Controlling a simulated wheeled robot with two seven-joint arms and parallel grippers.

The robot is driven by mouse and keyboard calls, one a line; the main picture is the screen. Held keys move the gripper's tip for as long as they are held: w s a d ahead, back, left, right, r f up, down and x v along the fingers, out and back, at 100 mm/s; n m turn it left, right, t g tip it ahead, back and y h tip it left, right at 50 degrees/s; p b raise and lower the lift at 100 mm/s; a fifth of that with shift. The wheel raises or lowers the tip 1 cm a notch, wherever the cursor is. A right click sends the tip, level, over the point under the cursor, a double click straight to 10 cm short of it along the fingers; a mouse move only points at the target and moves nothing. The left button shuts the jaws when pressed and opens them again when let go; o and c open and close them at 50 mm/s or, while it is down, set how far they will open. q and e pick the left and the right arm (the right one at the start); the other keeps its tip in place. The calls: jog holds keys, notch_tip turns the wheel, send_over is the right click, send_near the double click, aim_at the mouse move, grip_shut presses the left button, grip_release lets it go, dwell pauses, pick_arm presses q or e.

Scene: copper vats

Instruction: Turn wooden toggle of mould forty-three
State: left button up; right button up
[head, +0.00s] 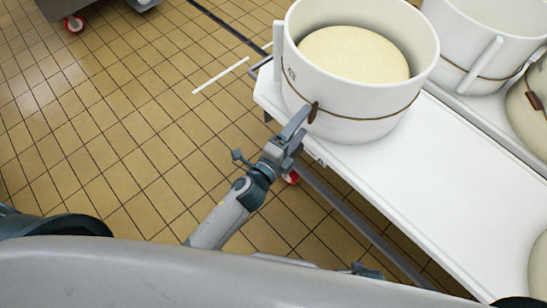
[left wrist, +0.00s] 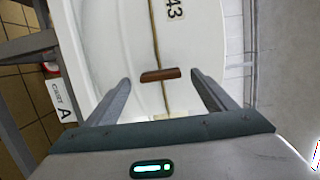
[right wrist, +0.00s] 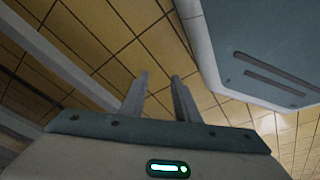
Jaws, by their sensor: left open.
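Mould forty-three (head: 365,130) is a white round tub on the white table, with a pale round cheese inside. A thin cord runs around it, with a brown wooden toggle (head: 313,112) on its near side. In the left wrist view the toggle (left wrist: 160,75) lies across the cord below the printed 43 (left wrist: 173,9). My left gripper (head: 299,122) is open at the mould's wall, its fingers on either side of the toggle with gaps showing. My right gripper (right wrist: 160,76) is away over the floor, its fingers apart and nothing between them.
The white table (head: 440,190) has bare room right of the mould. Another white mould (head: 470,45) and a corded round vessel (head: 525,115) stand at the right. A sign reading CART A (left wrist: 62,100) shows beside the mould. Tiled floor (head: 110,130) lies open at left.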

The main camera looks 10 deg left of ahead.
pick_arm(q)
jog(key=b+v, duration=0.1)
jog(key=v, duration=1.3)
jog(key=shift+b, duration=0.4)
pick_arm(e)
jog(key=shift+w+a+r, duration=0.1)
jog(key=shift+w+r, duration=0.15)
jog(key=shift+r, duration=0.6)
jog(key=shift+w+a+r, duration=0.15)
jog(key=shift+w+r, duration=0.15)
jog(key=shift+r, duration=0.5)
jog(key=shift+w+a+r, duration=0.1)
jog(key=shift+w+r, duration=0.15)
jog(key=shift+r, duration=0.6)
pick_arm(q)
jog(key=shift+w+f, duration=0.1)
